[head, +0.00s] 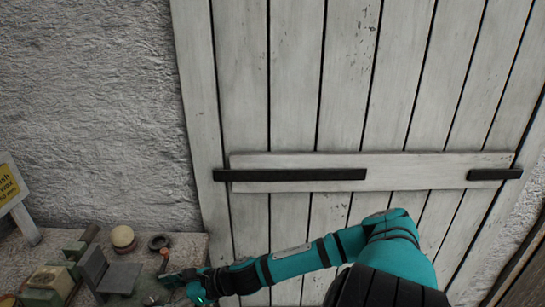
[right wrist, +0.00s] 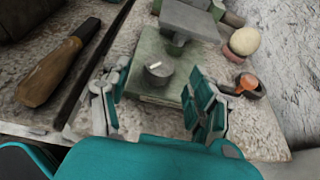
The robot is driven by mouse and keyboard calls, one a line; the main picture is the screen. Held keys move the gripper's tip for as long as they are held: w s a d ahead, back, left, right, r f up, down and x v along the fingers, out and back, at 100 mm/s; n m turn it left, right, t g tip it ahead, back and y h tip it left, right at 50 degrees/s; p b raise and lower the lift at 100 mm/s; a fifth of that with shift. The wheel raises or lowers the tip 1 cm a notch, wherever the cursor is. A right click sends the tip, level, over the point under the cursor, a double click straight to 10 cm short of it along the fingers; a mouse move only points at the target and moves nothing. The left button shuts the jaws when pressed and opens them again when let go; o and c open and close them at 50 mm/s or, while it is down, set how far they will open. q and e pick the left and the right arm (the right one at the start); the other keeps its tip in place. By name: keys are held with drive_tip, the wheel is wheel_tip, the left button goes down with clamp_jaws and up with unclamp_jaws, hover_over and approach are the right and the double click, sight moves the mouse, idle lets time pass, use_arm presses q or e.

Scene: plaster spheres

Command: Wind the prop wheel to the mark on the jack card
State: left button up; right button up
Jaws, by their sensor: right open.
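My right gripper (right wrist: 157,108) is open in the right wrist view, one finger on each side of a green base plate (right wrist: 150,88). A short grey round knob with a pale mark on top, which looks like the prop wheel (right wrist: 158,75), stands on that plate between and beyond the fingertips. I cannot tell whether the fingers touch anything. A grey flat block (right wrist: 190,20) stands just behind the wheel; grey plates (head: 120,278) show in the head view beside my right gripper (head: 170,287). I cannot make out a jack card. My left gripper is out of view.
A cream sphere (right wrist: 244,41) and a dark ring (right wrist: 257,92) with an orange-topped piece (right wrist: 247,83) lie right of the plate. A wooden-handled tool (right wrist: 50,76) lies left. A yellow sign (head: 8,186) stands by the wall. A plank door (head: 340,100) fills the background.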

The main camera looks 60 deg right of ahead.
drive_tip(key=v, duration=0.3)
drive_tip(key=shift+s+d, duration=0.2)
drive_tip(key=shift+s, duration=0.2)
drive_tip(key=p+v, duration=0.3)
drive_tip(key=v, duration=0.6)
drive_tip(key=s+d+f+m+h, duration=0.2)
drive_tip(key=d+f+m+h, duration=0.1)
drive_tip(key=d+f+m, duration=0.5)
drive_tip(key=s+d+f+m+g+h, duration=0.1)
drive_tip(key=s+d+f+m+h, duration=0.2)
drive_tip(key=d+f+m, duration=0.5)
drive_tip(key=shift+s+d+f+m+h, duration=0.4)
drive_tip(key=shift+f+h, duration=0.3)
drive_tip(key=shift+f, duration=0.7)
drive_tip(key=shift+c, duration=0.2)
